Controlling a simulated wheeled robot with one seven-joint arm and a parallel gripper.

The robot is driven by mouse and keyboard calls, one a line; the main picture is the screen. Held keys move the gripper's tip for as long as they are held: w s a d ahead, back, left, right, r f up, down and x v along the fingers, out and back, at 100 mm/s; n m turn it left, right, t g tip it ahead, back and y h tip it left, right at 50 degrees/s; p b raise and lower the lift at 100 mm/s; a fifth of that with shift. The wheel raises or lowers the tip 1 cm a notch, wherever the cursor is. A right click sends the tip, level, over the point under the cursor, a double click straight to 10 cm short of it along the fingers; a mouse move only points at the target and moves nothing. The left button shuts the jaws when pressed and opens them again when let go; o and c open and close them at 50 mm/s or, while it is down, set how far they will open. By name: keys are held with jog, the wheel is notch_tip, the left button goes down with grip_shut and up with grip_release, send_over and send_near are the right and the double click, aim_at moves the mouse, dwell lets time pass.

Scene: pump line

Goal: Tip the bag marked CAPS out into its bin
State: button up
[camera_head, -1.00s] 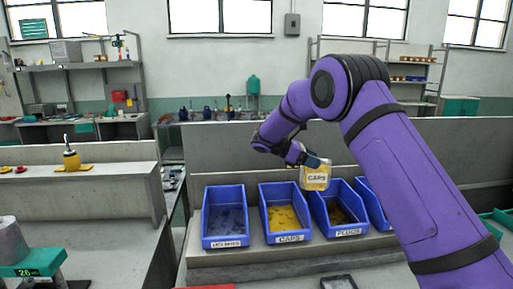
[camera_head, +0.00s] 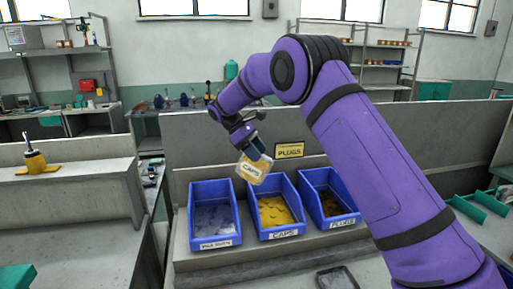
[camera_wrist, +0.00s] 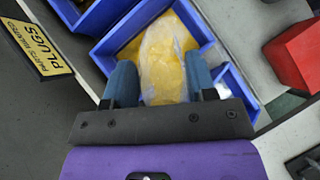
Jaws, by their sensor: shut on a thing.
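The bag marked CAPS (camera_head: 252,169) is clear with yellow contents and a white label. My gripper (camera_head: 258,152) is shut on it and holds it tilted above the back left part of the blue bin labelled CAPS (camera_head: 283,234). Yellow pieces lie in that bin. In the wrist view the bag (camera_wrist: 163,65) sits between the two blue fingers of my gripper (camera_wrist: 163,88), over the blue bin (camera_wrist: 238,84). I cannot tell whether the bag's mouth is open.
A blue bin with grey pieces (camera_head: 214,243) stands left of the CAPS bin. The PLUGS bin (camera_head: 345,222) stands to its right. A yellow PLUGS sign (camera_head: 290,150) is on the panel behind. A dark tray (camera_head: 336,280) lies in front. A red block (camera_wrist: 297,55) shows in the wrist view.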

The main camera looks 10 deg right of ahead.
aim_at(261, 167)
jog(key=shift+s+d+f+t+y, duration=0.1)
jog(key=shift+d+f+t+y, duration=0.1)
jog(key=shift+f+t+y, duration=0.6)
jog(key=shift+s+d+f+t+y, duration=0.15)
jog(key=shift+d+f+t+y, duration=0.1)
jog(key=shift+f+y, duration=0.95)
jog(key=shift+s+d+f+t+y, duration=0.1)
jog(key=shift+d+f+t+y, duration=0.1)
jog(key=shift+f+t+y, duration=0.6)
jog(key=shift+d+f+y, duration=0.1)
jog(key=shift+f+y, duration=0.25)
jog(key=shift+y, duration=0.15)
jog(key=d+t+y, duration=0.1)
jog(key=y, duration=0.1)
jog(key=s+f+t+y, duration=0.1)
jog(key=shift+d+f+y, duration=0.15)
jog(key=shift+d+y, duration=0.2)
jog(key=shift+y, duration=0.05)
jog(key=shift+s+d+f+t+y, duration=0.1)
jog(key=shift+s+d+t+y, duration=0.2)
jog(key=shift+d+t+y, duration=0.45)
jog(key=shift+s+d+r+t+y, duration=0.15)
jog(key=shift+s+t+y, duration=0.25)
jog(key=shift+y, duration=0.7)
jog(key=shift+s+d+f+t+y, duration=0.15)
jog(key=shift+s+d+t+y, duration=0.1)
jog(key=shift+d+t+y, duration=0.55)
jog(key=shift+a+y, duration=0.2)
jog(key=shift+y, duration=0.15)
jog(key=shift+r, duration=2.55)
